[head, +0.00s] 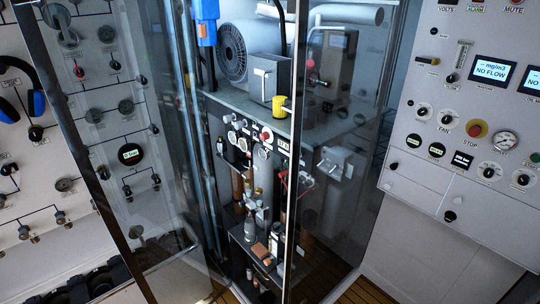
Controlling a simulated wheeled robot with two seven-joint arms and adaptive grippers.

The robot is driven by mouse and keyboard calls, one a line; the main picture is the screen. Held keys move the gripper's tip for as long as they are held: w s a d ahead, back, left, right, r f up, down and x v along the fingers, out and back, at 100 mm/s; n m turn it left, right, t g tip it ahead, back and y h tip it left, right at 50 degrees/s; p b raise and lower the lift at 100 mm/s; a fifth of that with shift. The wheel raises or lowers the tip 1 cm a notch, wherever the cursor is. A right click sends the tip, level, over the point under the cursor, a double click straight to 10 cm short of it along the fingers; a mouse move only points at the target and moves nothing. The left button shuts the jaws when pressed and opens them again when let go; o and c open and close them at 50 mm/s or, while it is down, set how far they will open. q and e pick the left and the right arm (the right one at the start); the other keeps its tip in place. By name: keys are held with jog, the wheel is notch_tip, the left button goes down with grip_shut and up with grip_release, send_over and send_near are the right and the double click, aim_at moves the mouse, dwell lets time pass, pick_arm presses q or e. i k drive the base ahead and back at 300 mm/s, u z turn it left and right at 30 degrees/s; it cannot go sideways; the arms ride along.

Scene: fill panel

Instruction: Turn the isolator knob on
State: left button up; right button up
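No label that reads isolator is legible, so I cannot tell which control is the isolator knob. In the head view, a grey box (264,78) with a pale T-shaped handle stands on a shelf inside the glass-fronted cabinet. A yellow cylindrical part (280,106) sits at its lower right. A red knob (266,137) shows among dials on the cabinet's inner panel. Neither of my grippers is in view.
A glass door frame (85,150) and a vertical edge (296,150) stand in front of the cabinet. The left wall panel has several valves, gauges and blue-and-black headphones (36,103). Cylinders and fittings crowd the cabinet's lower part. Wooden floor shows at the bottom.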

aim_at(264, 136)
jog(key=u, duration=0.45)
jog(key=k, duration=0.15)
jog(key=z, duration=1.05)
jog(key=i, duration=1.35)
jog(key=u, duration=0.8)
